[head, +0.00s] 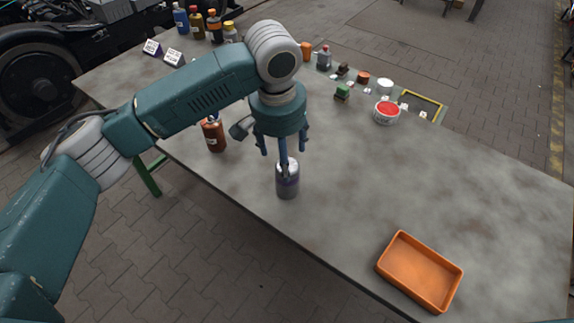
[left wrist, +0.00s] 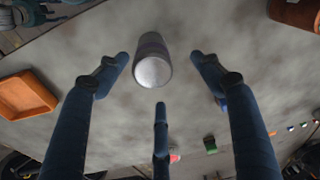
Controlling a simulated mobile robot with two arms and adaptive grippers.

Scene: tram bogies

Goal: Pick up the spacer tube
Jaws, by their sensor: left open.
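A grey cylinder with a darker purplish band (head: 288,187), which looks like the spacer tube, stands upright near the table's front edge. In the left wrist view its pale round end (left wrist: 152,72) faces the camera. My left gripper (head: 284,156) points down over it with three blue fingers spread open. In the left wrist view the cylinder shows between and beyond the fingertips (left wrist: 160,74), and nothing is gripped. In the head view one finger covers part of its top; I cannot tell whether they touch. My right gripper is in neither view.
A brown bottle (head: 214,136) stands left of the gripper. An orange tray (head: 388,273) lies at the front right. A red-topped tin (head: 387,112) and several small items are toward the back. The table (head: 470,190) is clear at right.

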